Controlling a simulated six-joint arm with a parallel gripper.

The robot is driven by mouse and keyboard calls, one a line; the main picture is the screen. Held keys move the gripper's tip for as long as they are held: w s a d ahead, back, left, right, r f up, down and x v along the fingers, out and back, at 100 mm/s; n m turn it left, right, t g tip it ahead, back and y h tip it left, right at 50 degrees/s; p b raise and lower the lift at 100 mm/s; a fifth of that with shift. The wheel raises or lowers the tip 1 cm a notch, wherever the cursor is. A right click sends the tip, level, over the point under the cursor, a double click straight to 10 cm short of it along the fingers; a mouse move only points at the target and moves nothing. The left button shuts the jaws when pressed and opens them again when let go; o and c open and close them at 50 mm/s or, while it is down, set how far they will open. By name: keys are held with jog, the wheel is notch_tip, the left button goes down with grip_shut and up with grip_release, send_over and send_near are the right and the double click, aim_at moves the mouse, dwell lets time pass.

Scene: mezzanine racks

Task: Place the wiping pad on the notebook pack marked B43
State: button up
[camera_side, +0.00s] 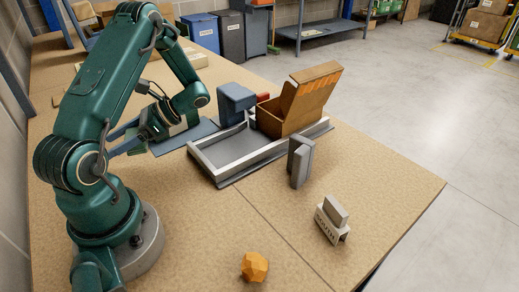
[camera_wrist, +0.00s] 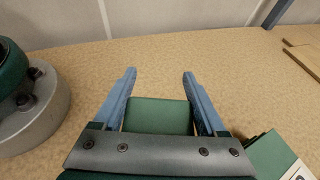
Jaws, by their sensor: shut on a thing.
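My gripper (camera_wrist: 158,73) is shut on a plain green block, which I take to be the wiping pad (camera_wrist: 160,116); it sits between the two blue fingers. In the side view my gripper (camera_side: 120,140) is low over the left part of the table, and the pad cannot be made out there. At the lower right of the wrist view is a green thing with a white label (camera_wrist: 296,171), possibly a notebook pack. It is cut off by the frame, and I cannot read B43 on it.
A grey tray (camera_side: 200,163) lies right of my gripper, with a blue-grey clamp-like block (camera_side: 236,98) and an open brown box (camera_side: 270,121) beyond. A grey upright block (camera_side: 301,165), a labelled stand (camera_side: 331,226) and an orange faceted lump (camera_side: 254,267) stand nearer. The front table is mostly clear.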

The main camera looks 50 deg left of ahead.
jog(key=w+a+r+m+t+y, duration=0.3)
jog(key=a+r+m+t+y, duration=0.6)
jog(key=a+r, duration=0.4)
jog(key=shift+m+g+h, duration=0.3)
jog(key=shift+g+h, duration=0.3)
jog(key=shift+g, duration=0.1)
jog(key=w+f, duration=0.2)
jog(key=w, duration=0.1)
jog(key=w+f, duration=0.3)
jog(key=w, duration=0.1)
jog(key=w+f, duration=0.3)
jog(key=w, duration=0.1)
jog(key=shift+a+f, duration=0.15)
jog(key=shift+a, duration=0.25)
jog(key=shift+f, duration=1.9)
jog(key=shift+f, duration=0.3)
jog(key=shift+f, duration=0.15)
jog(key=o, duration=1.3)
